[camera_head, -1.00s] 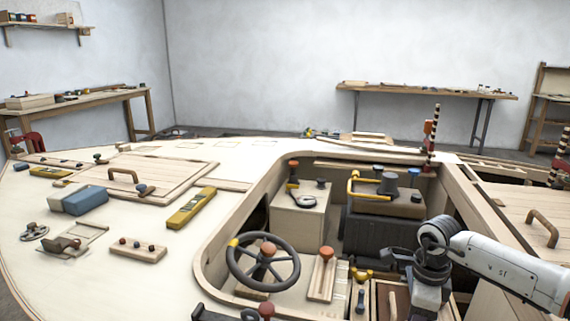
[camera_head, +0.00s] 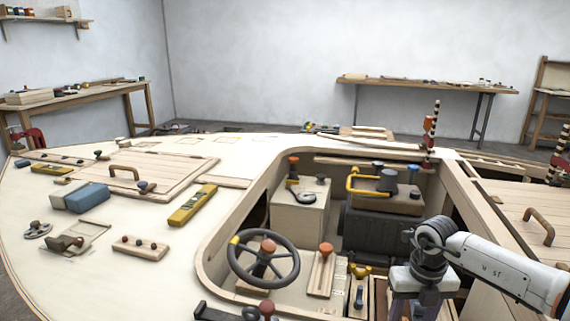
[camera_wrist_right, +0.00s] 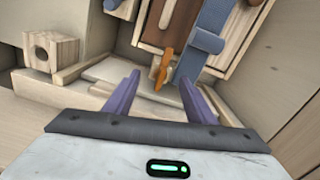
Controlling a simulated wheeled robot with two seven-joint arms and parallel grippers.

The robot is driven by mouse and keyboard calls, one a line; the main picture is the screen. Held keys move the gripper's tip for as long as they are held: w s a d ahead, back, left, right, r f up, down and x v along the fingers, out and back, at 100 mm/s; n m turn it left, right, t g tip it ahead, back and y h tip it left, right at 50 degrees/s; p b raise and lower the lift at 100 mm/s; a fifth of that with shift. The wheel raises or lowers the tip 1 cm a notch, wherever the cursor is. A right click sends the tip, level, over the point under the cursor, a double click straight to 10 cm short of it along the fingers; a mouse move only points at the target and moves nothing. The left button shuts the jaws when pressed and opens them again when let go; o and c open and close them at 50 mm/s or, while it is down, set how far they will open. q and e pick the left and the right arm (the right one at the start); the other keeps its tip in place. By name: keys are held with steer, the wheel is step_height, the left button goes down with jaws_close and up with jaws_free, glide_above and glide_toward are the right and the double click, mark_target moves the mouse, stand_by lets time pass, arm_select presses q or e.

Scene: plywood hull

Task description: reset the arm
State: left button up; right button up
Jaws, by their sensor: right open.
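My right arm comes in from the right in the head view, over the right front of the cockpit opening. Its gripper (camera_head: 420,306) points down, and its lower part is cut off by the picture edge. In the right wrist view the gripper (camera_wrist_right: 159,88) is open, with two purple fingers apart and nothing held between them. Ahead of the fingers lie an orange piece (camera_wrist_right: 162,70) and a blue strap-like piece (camera_wrist_right: 207,40). I cannot tell whether the fingers touch anything. My left gripper is not in view.
The cockpit holds a steering wheel (camera_head: 263,258), a red-knobbed lever (camera_head: 322,272) and a dark engine box (camera_head: 375,232). A yellow level (camera_head: 192,205) and a blue block (camera_head: 86,198) lie on the deck. A wooden block with a hole (camera_wrist_right: 50,52) stands left of the fingers.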

steer(key=shift+m, duration=1.1)
steer(key=shift+r, duration=1.9)
